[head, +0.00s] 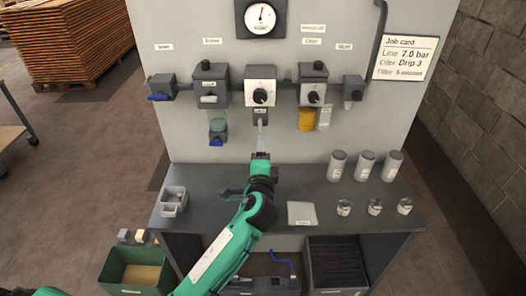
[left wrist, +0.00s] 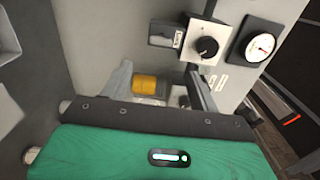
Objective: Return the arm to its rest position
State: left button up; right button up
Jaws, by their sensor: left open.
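My left arm is the green arm reaching up over the workbench (head: 235,185) in the head view. Its gripper (head: 261,150) is in front of the panel, below the middle unit with the black knob (head: 260,95). In the left wrist view the gripper (left wrist: 160,84) has its two fingers apart, with nothing visibly held between them. A yellow cup (left wrist: 148,85) shows beyond the fingers there. In the head view this yellow cup (head: 306,120) hangs under the right-hand knob unit (head: 313,95), to the right of the gripper. My right gripper is in neither view.
Several grey canisters (head: 337,165) and small fittings (head: 344,208) stand on the bench's right side. A grey tray (head: 173,202) is at its left. A white plate (head: 301,214) lies near the front. A green bin (head: 138,272) and a dark crate (head: 338,265) stand low in front.

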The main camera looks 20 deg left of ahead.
pick_arm(q)
jog(key=s+a+f+n+g+h, duration=0.1)
jog(key=s+a+f+n+g, duration=0.25)
jog(key=s+f, duration=0.45)
jog(key=s+a+f+n+g+h, duration=0.1)
jog(key=s+a+f+n+g, duration=0.1)
jog(key=s+f+n+g, duration=0.45)
jog(key=s+f+n+g+h, duration=0.2)
jog(key=s, duration=0.9)
jog(key=s+f+n+g+h, duration=0.1)
jog(key=s+f+g, duration=0.1)
jog(key=s, duration=0.9)
notch_tip(320, 180, down, 31)
jog(key=g, duration=0.1)
jog(key=s+a+f+g, duration=0.1)
jog(key=s+a+f, duration=0.1)
jog(key=s+f, duration=1.7)
jog(key=shift+s+a+f, duration=0.35)
jog(key=shift+f, duration=0.15)
